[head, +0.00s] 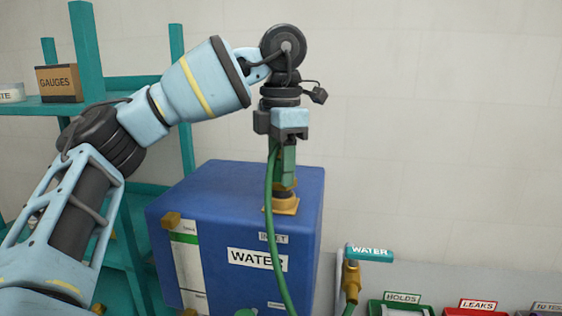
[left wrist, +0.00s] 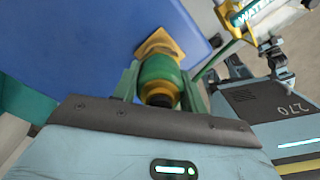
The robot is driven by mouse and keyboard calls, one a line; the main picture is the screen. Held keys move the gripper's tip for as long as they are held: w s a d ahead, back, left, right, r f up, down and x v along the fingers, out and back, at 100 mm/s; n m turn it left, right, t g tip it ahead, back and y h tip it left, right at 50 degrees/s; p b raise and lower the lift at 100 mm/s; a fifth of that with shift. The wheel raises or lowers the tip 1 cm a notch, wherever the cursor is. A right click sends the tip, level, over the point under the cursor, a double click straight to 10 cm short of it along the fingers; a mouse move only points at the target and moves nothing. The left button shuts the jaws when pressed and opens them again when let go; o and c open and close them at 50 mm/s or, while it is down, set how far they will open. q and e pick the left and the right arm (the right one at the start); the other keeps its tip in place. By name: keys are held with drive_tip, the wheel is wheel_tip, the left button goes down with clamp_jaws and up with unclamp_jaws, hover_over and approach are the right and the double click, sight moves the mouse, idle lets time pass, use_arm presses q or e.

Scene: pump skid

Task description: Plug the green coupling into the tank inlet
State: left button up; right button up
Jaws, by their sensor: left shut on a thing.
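My left gripper (head: 285,172) points straight down above the top of the blue water tank (head: 215,190). It is shut on the green coupling (left wrist: 160,70), which sits between its two green fingers in the left wrist view. The tank inlet (head: 281,207) is a brass-coloured square flange on the tank top, near its front right edge. The coupling stands upright over the inlet and in line with it. The fingers hide part of the joint, so I cannot tell whether the coupling is fully seated. My right gripper does not show clearly.
A green hose (head: 269,225) hangs from the coupling down the tank's front. A brass valve with a teal WATER handle (head: 370,254) stands to the right. Labelled bins (head: 400,308) line the lower right. A teal shelf (head: 85,107) with a GAUGES box (head: 59,84) is at left.

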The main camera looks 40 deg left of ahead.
use_arm(q)
drive_tip(key=shift+f, duration=0.8)
idle(0.4)
drive_tip(key=o, duration=1.2)
drive_tip(key=shift+r, duration=0.1)
drive_tip(key=shift+r, duration=3.8)
drive_tip(key=shift+f, duration=0.1)
